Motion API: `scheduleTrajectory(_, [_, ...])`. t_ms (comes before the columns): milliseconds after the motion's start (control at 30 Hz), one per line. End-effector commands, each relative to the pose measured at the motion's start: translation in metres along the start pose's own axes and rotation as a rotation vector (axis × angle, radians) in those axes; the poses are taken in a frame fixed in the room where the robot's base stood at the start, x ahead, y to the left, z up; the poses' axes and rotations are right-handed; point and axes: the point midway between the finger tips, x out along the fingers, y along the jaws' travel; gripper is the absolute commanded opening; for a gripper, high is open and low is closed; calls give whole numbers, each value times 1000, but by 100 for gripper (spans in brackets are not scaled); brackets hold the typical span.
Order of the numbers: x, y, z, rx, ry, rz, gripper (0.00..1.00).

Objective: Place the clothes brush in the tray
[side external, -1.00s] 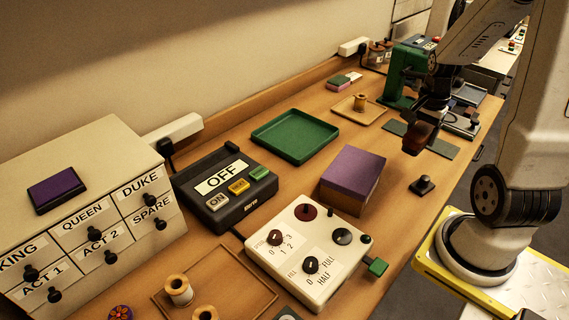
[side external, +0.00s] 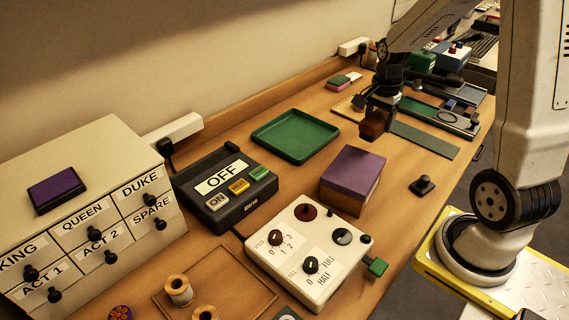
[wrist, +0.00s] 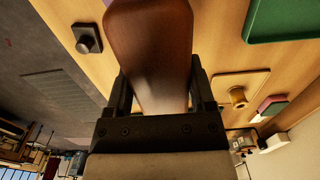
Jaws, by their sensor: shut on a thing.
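The clothes brush (side external: 372,125) is a red-brown block held below my gripper (side external: 380,104) in the side external view, above the table. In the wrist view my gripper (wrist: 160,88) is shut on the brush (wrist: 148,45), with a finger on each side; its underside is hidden. The green tray (side external: 295,137) lies empty on the table, left of the brush and apart from it. Its corner also shows in the wrist view (wrist: 282,22).
A purple-topped box (side external: 353,170) stands in front of the tray. A black switch box (side external: 225,188) is left of it and a white control panel (side external: 308,250) is nearer. A small black knob (side external: 422,185) is at right. A wooden tray holds a spool (wrist: 238,97).

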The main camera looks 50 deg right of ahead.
Motion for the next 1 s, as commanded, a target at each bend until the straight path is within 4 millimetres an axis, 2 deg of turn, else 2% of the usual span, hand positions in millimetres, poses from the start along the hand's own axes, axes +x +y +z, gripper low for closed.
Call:
scheduleTrajectory(33, [0,-14,9,-11,0,1,7])
scheduleTrajectory(200, [-1,-50,34,-18,0,1,7])
scheduleTrajectory(400, [-1,-76,57,-20,0,0,7])
scheduleTrajectory(633, [-2,-84,65,-19,0,0,7])
scheduleTrajectory(833, [0,-87,64,-19,0,1,7])
scheduleTrajectory(1000, [6,-98,61,-19,-1,2,7])
